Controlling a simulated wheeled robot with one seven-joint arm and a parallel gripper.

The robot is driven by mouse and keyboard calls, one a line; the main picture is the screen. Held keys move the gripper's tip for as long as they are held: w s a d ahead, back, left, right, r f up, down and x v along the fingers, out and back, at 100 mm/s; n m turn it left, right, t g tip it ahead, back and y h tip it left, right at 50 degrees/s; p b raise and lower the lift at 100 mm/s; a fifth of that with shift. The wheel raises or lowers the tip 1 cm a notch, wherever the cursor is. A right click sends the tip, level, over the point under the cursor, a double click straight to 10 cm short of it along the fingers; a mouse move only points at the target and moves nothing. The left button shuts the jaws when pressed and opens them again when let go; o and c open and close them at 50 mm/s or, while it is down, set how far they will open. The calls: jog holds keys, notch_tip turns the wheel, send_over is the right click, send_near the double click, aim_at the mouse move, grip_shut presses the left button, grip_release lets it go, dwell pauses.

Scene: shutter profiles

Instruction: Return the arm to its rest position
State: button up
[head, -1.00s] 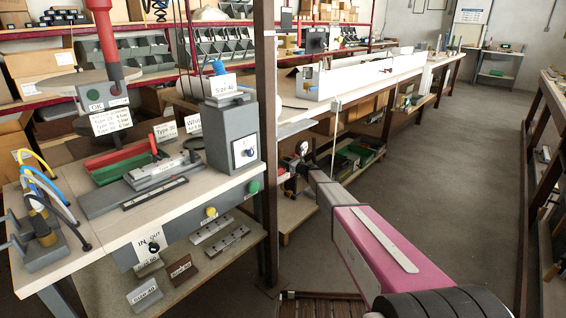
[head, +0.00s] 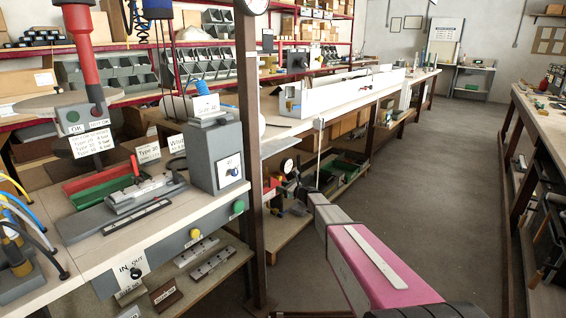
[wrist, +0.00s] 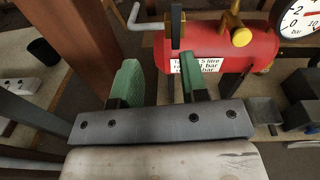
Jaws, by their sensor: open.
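My gripper (wrist: 159,75) shows in the wrist view with its two green fingers apart and nothing between them. A red air tank (wrist: 232,50) with a white pressure label and a dial gauge (wrist: 303,17) lies just beyond the fingertips; I cannot tell the exact gap. In the head view my arm, with its pink link (head: 385,268), reaches from the lower right toward the space beside the brown post. My gripper end there is small and dark, so its fingers are hard to make out.
A brown upright post (head: 249,150) stands close left of my gripper. The workbench (head: 165,225) with a grey box (head: 215,158) and fixture is left of it. A long bench (head: 290,125) runs behind. The aisle floor (head: 440,155) is clear; another bench (head: 545,120) lines the right.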

jog(key=s+d+f+n+g+h, duration=0.1)
jog(key=s+d+n+g+h, duration=0.15)
jog(key=s+n, duration=0.7)
jog(key=s+d+f+n+g+h, duration=0.1)
jog(key=s+d+n+g+h, duration=0.2)
jog(key=s, duration=1.2)
jog(key=s+d+n+g+h, duration=0.2)
jog(key=s+d+n+h, duration=0.2)
jog(key=s+d, duration=0.3)
jog(key=s+d+n+g+h, duration=0.2)
jog(key=s+d+n+h, duration=0.2)
jog(key=s, duration=1.1)
jog(key=d+n, duration=0.3)
jog(key=shift+s+r+g, duration=0.3)
jog(key=shift+r+g, duration=0.05)
jog(key=shift+r, duration=0.05)
jog(key=shift+d+n+h, duration=0.1)
jog(key=shift+n+h, duration=0.15)
